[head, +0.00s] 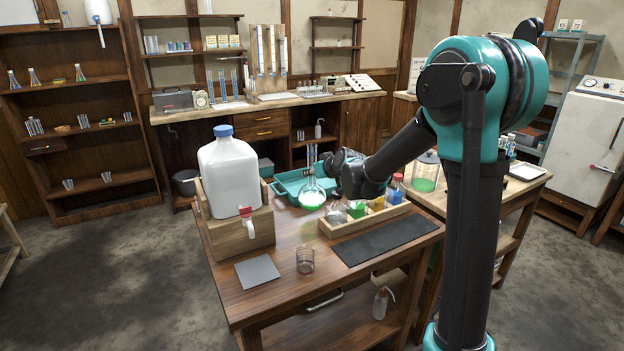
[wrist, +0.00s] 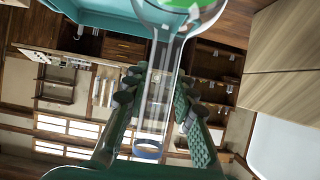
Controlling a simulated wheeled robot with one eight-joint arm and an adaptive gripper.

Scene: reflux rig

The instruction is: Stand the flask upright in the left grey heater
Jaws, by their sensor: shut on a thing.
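The flask (head: 312,191) is a clear round-bottomed one with a long neck and green liquid inside. In the head view it is upright, in front of the teal tray, beside the wooden bottle rack. My gripper (head: 337,164) is at its neck from the right. In the wrist view the clear neck (wrist: 158,88) runs between the two fingers of my gripper (wrist: 155,108), which are shut on it. The green liquid shows at the top edge of that view. I cannot make out the left grey heater in either view.
A white jug (head: 227,170) with a red-handled tap sits in a wooden stand at the table's left. A bottle rack (head: 350,229), a teal tray (head: 284,185), a glass beaker (head: 305,260), a grey pad (head: 257,272) and a dark mat (head: 385,240) share the table.

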